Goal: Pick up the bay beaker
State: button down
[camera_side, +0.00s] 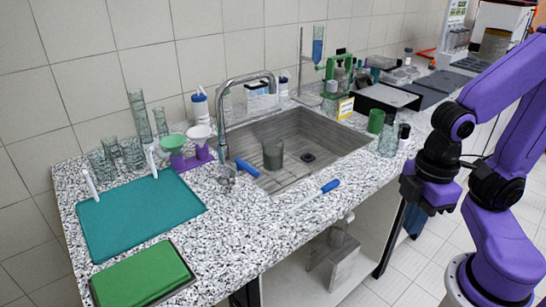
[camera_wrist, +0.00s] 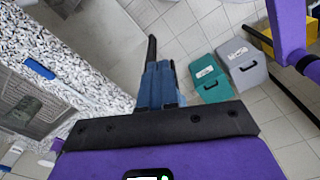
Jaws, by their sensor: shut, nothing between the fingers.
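A cloudy grey-green beaker (camera_side: 273,154) stands upright inside the sink basin (camera_side: 325,137) in the side view; I take it to be the bay beaker, though the pictures carry no label for it. My gripper (camera_side: 413,232) hangs pointing down off the front edge of the counter, to the right of the sink and well apart from the beaker. In the wrist view its blue fingers (camera_wrist: 155,65) are together with nothing between them. The wrist view shows part of the sink at the left, but I cannot make out the beaker there.
A tap (camera_side: 224,100) arches over the sink's left side. A blue-handled tool (camera_side: 330,186) lies on the front counter edge. A green cup (camera_side: 376,121) and clear bottle (camera_side: 388,140) stand right of the sink. Glassware (camera_side: 131,153) crowds the left. Boxes (camera_wrist: 210,80) sit on the floor.

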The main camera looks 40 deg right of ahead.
dwell(0.3)
grip_release()
